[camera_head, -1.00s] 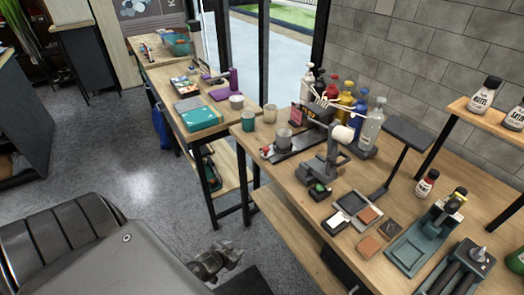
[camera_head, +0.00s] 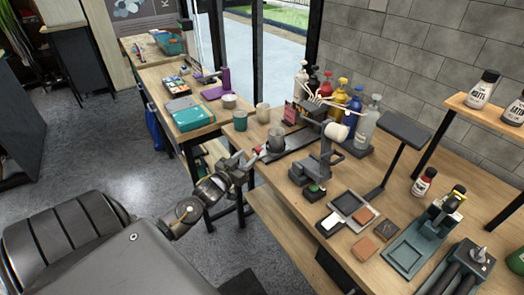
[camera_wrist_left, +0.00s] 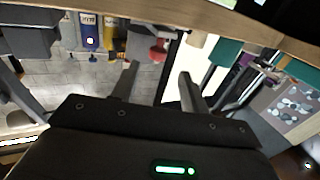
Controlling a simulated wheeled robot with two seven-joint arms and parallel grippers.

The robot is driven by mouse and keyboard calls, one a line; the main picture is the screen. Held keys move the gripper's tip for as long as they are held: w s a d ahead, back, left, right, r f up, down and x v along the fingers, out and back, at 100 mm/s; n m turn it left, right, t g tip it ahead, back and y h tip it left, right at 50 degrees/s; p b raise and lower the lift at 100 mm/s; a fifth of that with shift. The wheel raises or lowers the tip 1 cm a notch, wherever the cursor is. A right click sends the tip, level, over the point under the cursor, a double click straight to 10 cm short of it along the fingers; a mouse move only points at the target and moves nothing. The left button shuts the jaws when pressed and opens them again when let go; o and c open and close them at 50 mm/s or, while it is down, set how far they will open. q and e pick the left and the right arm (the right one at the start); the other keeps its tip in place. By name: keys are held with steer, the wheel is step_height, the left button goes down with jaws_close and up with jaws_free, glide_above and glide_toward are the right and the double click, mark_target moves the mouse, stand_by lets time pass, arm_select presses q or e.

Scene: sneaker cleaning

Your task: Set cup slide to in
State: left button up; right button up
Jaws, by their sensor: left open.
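The cup slide is a dark rail (camera_head: 292,144) on the wooden workbench, with a grey cup (camera_head: 276,139) standing at its left part. A red knob (camera_head: 258,149) sits at the rail's near left end. My left gripper (camera_head: 251,160) is open and empty, just beside the knob at the bench's left edge. In the left wrist view the red knob (camera_wrist_left: 158,50) shows between and beyond the two open fingers (camera_wrist_left: 157,75). I cannot tell whether a finger touches it. My right gripper is not in view.
A teal cup (camera_head: 240,120) and a beige cup (camera_head: 263,113) stand left of the rail. Several pump bottles (camera_head: 353,113) stand behind it. A grey stand (camera_head: 318,170) stands close on the right. Open floor (camera_head: 130,160) lies left of the bench.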

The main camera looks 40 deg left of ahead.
mark_target(256, 150)
arm_select(q)
steer(key=w, duration=0.6)
steer(key=shift+w+a+p, duration=0.15)
steer(key=shift+w+p, duration=0.15)
jaws_close()
